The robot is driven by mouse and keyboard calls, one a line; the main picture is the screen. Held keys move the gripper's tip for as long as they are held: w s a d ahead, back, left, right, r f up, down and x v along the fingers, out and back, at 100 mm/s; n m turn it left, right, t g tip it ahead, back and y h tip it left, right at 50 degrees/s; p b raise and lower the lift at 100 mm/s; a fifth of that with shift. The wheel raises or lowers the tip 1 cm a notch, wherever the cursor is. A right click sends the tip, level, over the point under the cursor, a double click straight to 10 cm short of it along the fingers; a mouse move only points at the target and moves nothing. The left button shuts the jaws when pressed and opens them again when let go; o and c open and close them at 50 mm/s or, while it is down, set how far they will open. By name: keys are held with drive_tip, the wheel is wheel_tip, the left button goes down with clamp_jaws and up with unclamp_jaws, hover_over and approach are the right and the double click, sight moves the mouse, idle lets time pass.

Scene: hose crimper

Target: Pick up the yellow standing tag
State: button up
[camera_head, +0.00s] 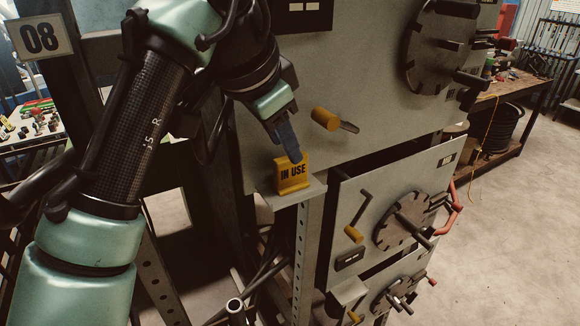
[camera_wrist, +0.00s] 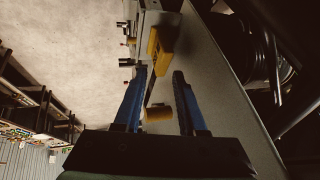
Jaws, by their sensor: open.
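The yellow standing tag (camera_head: 292,176), marked "IN USE", stands upright on a small grey ledge (camera_head: 295,198) on the side of the grey machine. My gripper (camera_head: 294,158) points down at it, and one blue finger covers part of the tag's top edge in the head view. In the wrist view the tag (camera_wrist: 160,42) shows ahead of the fingertips, roughly in line with the gap between them. My gripper (camera_wrist: 160,73) is open, with nothing held between its fingers. I cannot tell whether a finger touches the tag.
A yellow cylindrical knob with a grey lever (camera_head: 325,119) sticks out of the panel, right of my gripper; the knob (camera_wrist: 158,114) also shows in the wrist view. Below right are a round dial (camera_head: 402,220) and a red handle (camera_head: 454,196). A workbench (camera_head: 500,86) stands behind.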

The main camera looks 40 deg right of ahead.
sight(291, 172)
drive_tip(key=p+x, duration=0.2)
drive_tip(key=x, duration=0.3)
drive_tip(key=shift+w+p, duration=0.2)
drive_tip(key=shift+p, duration=0.15)
drive_tip(key=shift+c, duration=0.2)
clamp_jaws()
